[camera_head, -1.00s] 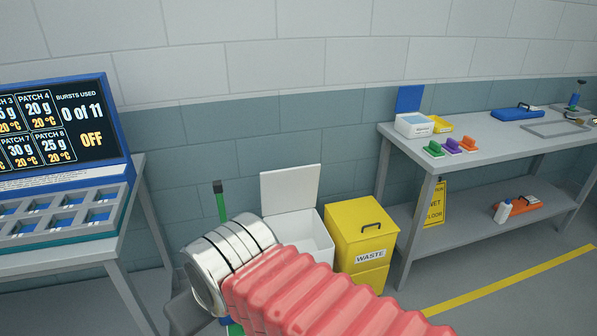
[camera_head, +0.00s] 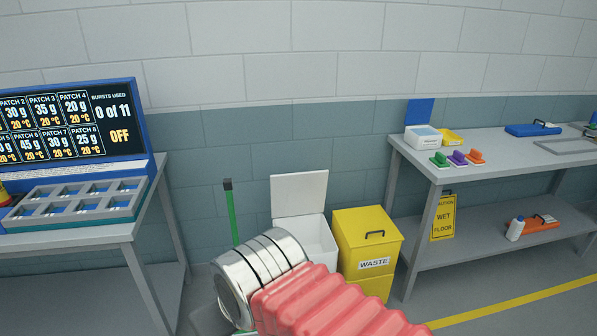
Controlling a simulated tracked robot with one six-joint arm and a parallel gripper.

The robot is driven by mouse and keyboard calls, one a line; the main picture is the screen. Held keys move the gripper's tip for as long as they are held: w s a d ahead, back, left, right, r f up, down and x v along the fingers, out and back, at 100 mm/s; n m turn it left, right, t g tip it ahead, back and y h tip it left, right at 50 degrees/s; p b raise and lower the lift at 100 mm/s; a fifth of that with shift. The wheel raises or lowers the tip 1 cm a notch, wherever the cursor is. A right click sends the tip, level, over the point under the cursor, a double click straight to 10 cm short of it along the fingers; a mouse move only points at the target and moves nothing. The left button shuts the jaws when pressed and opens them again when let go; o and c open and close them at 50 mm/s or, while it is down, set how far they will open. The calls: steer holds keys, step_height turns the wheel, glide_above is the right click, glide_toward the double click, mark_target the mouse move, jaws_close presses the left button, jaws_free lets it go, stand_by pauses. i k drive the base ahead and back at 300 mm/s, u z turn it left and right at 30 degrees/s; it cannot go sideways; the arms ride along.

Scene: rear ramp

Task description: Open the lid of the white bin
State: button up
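The white bin (camera_head: 318,240) stands against the wall, left of the yellow waste bin. Its lid (camera_head: 299,194) is raised and leans up near the wall, so the bin's opening shows. The lower front of the bin is hidden behind my arm, which has a pink ribbed sleeve and a silver ringed section. The jaws of my gripper are not visible, so I cannot tell what they hold or touch.
A yellow bin marked WASTE (camera_head: 368,240) stands close on the right. A grey workbench (camera_head: 505,150) with a lower shelf is further right. A table (camera_head: 80,235) with a display screen (camera_head: 70,122) is at left. A green pole (camera_head: 232,212) stands behind my arm.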

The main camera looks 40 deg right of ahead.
mark_target(304, 193)
steer(key=z, duration=0.95)
steer(key=i, duration=1.5)
steer(key=z, duration=0.05)
